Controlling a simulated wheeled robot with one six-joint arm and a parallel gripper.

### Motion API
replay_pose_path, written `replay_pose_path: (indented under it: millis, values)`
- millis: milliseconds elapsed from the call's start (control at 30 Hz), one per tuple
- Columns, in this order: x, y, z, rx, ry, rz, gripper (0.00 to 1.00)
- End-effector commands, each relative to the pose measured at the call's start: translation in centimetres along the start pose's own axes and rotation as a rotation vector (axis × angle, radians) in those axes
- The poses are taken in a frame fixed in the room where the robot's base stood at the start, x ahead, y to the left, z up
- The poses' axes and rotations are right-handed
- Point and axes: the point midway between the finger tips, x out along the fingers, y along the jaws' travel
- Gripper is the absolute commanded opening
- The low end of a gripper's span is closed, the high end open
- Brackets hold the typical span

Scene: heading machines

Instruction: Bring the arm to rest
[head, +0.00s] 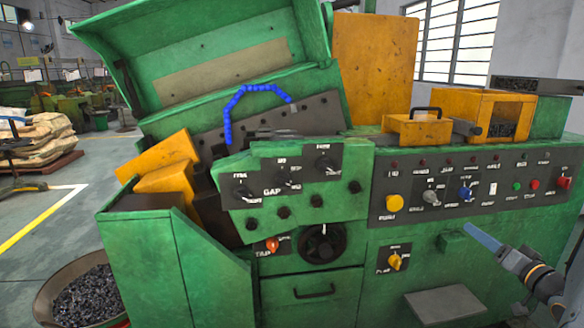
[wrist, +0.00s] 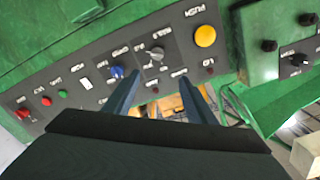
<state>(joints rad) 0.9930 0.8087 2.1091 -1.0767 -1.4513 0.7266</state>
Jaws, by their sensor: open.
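My gripper (head: 468,229) is in front of the green machine's dark control panel (head: 410,175), at the lower right of the head view. Its blue fingers point up and left toward the panel, just below the blue knob (head: 464,194). In the wrist view my gripper (wrist: 160,79) shows two blue fingers spread apart with nothing between them. There the panel appears turned over, with the yellow button (wrist: 205,36), grey knob (wrist: 156,55) and blue knob (wrist: 116,72) beyond the fingers. I cannot tell whether the fingertips touch the panel.
The green machine (head: 310,285) fills most of the head view. A green box (head: 455,241) and a grey plate (head: 445,304) stick out below the panel. A bin of dark parts (head: 85,297) stands at the lower left. Open floor (head: 25,265) lies left of the machine.

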Motion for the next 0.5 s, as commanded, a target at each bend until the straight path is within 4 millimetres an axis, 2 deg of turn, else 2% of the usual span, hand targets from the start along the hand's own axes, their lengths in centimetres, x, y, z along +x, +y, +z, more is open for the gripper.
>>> replay_pose_path:
  millis: [267, 500]
  values:
    - [2.5, -1.1, 1.1, -0.067, -0.081, 0.078, 0.51]
    - [5.0, -3.0, 3.0, -0.147, -0.198, 0.181, 0.51]
